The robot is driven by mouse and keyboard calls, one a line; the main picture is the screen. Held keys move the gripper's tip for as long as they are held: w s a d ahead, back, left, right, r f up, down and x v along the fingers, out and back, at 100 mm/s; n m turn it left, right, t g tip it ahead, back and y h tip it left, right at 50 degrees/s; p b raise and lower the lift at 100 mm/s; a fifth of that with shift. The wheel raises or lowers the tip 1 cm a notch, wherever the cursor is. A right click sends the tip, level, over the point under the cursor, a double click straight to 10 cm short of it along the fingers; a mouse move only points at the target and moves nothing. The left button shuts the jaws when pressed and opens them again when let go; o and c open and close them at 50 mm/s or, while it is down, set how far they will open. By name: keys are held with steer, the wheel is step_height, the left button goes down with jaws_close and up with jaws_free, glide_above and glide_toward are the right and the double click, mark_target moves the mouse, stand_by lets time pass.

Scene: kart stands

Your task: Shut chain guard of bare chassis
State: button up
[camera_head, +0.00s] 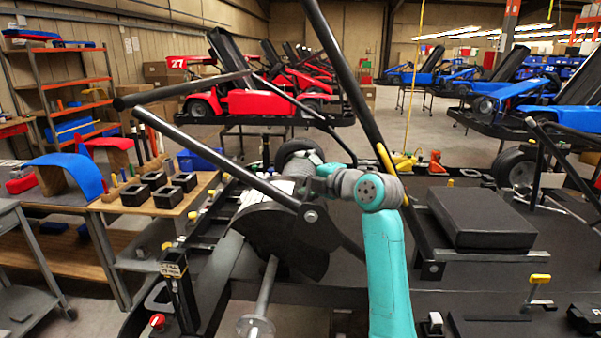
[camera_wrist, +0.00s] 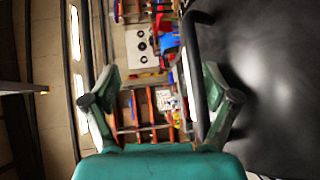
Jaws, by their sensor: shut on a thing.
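The bare chassis (camera_head: 215,270) is a dark, flat kart frame in the foreground of the head view. Its chain guard (camera_head: 290,240) is a black, fan-shaped plate near the middle, with a long black bar running up to the left. My teal arm reaches up from the bottom to the guard's far side. My gripper (camera_wrist: 157,90) shows in the wrist view, its fingers hidden in the head view. A black bent bar (camera_wrist: 190,65) passes by the right finger, beside a broad black surface (camera_wrist: 275,75). It looks like a handle of the guard, gripped; the contact is unclear.
A black seat pad (camera_head: 480,220) lies on the chassis at right. A long black bar (camera_head: 345,75) slants above my arm. A bench with black square blocks (camera_head: 170,197) stands at left. Red karts (camera_head: 260,100) and blue karts (camera_head: 560,100) stand behind.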

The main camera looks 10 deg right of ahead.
steer(key=shift+a+r+v, duration=0.1)
steer(key=shift+a+v, duration=0.05)
steer(key=shift+v, duration=1.85)
steer(key=shift+a+r+v, duration=0.15)
steer(key=shift+v, duration=1.8)
steer(key=c, duration=0.4)
steer(key=shift+s+d, duration=0.15)
steer(key=shift+s, duration=0.2)
steer(key=shift+s+r, duration=0.2)
steer(key=shift+s, duration=0.3)
steer(key=shift+c, duration=1.4)
steer(key=shift+s+d+f, duration=0.4)
steer(key=shift+s+d, duration=0.25)
steer(key=shift+s, duration=0.2)
